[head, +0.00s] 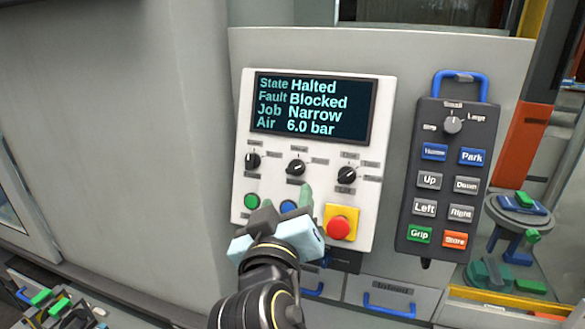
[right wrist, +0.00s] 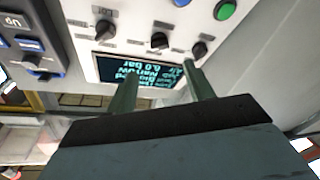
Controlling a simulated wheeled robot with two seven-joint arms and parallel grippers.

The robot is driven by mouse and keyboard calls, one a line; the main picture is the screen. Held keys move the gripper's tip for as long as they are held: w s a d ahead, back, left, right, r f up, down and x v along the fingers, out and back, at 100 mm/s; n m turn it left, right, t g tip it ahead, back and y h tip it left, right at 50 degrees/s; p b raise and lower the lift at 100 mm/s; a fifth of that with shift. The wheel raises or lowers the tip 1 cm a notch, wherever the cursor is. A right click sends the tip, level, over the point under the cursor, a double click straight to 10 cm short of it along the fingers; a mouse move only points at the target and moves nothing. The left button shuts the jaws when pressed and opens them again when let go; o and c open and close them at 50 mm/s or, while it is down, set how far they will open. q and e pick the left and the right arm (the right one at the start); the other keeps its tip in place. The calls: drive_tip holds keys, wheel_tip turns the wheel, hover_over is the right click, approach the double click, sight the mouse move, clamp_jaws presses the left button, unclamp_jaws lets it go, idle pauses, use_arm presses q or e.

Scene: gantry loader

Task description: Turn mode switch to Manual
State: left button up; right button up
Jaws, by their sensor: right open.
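A white control panel (head: 384,110) carries three black rotary knobs in a row under its screen: a left knob (head: 252,161), a middle knob (head: 297,168) and a right knob (head: 347,175). Their small labels are too blurred to tell which knob is the mode switch. My right gripper (head: 286,197) is open and empty, below the middle knob and in front of the lower buttons. In the right wrist view, seen upside down, the middle knob (right wrist: 159,40) lies beyond the gap between the green fingers (right wrist: 162,76). My left gripper is not in view.
The screen (head: 312,107) reads Halted, Blocked, Narrow, 6.0 bar. A green button (head: 251,201), a partly hidden blue button (head: 288,206) and a red emergency stop (head: 340,228) sit below the knobs. A dark pendant (head: 438,208) hangs to the right. Drawers lie below.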

sight(294, 169)
drive_tip(key=w, duration=0.3)
drive_tip(key=w+p, duration=0.1)
drive_tip(key=w, duration=0.2)
drive_tip(key=w+d+p, duration=0.1)
drive_tip(key=w, duration=0.2)
drive_tip(key=shift+w+d, duration=0.1)
drive_tip(key=shift+w, duration=0.25)
drive_tip(key=shift+c, duration=0.3)
drive_tip(key=c, duration=0.9)
drive_tip(key=shift+n, duration=0.4)
drive_tip(key=n+y, duration=0.1)
drive_tip(key=n, duration=0.2)
drive_tip(key=n+g+y, duration=0.1)
drive_tip(key=n, duration=0.2)
drive_tip(key=shift+d+r+y, duration=0.15)
drive_tip(key=shift+r+y, duration=0.05)
drive_tip(key=shift+y, duration=0.2)
drive_tip(key=n+g, duration=0.1)
drive_tip(key=n, duration=0.2)
drive_tip(key=n+g+y, duration=0.1)
drive_tip(key=n, duration=0.2)
drive_tip(key=shift+r, duration=0.1)
drive_tip(key=shift+n+g, duration=0.3)
drive_tip(key=shift+n, duration=0.1)
